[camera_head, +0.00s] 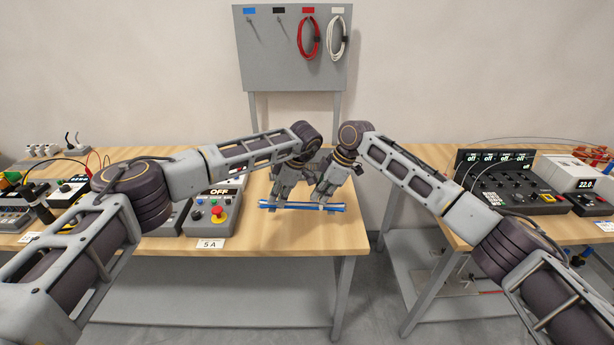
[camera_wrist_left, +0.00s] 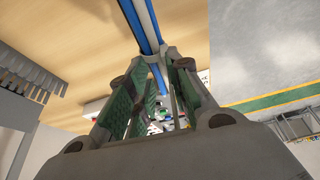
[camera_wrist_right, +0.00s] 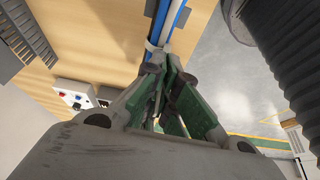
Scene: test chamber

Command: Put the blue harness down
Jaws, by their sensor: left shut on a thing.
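The blue harness (camera_head: 300,207) is a straight bundle of blue, white and dark strands with pale clips. It lies crosswise over the front part of the left wooden table. My left gripper (camera_head: 273,203) is shut on its left part, and the harness also shows in the left wrist view (camera_wrist_left: 141,22). My right gripper (camera_head: 322,204) is shut on its right part, by a pale clip seen in the right wrist view (camera_wrist_right: 157,46). Both grippers point down. I cannot tell whether the harness touches the tabletop. The fingers hide the gripped parts.
A grey pegboard (camera_head: 293,80) behind holds a red cable (camera_head: 309,38) and a white cable (camera_head: 337,38); its blue and black hooks are empty. A control box (camera_head: 213,213) stands left of the harness. Tabletop (camera_head: 345,235) around the harness is clear. A gap separates the right table (camera_head: 465,235).

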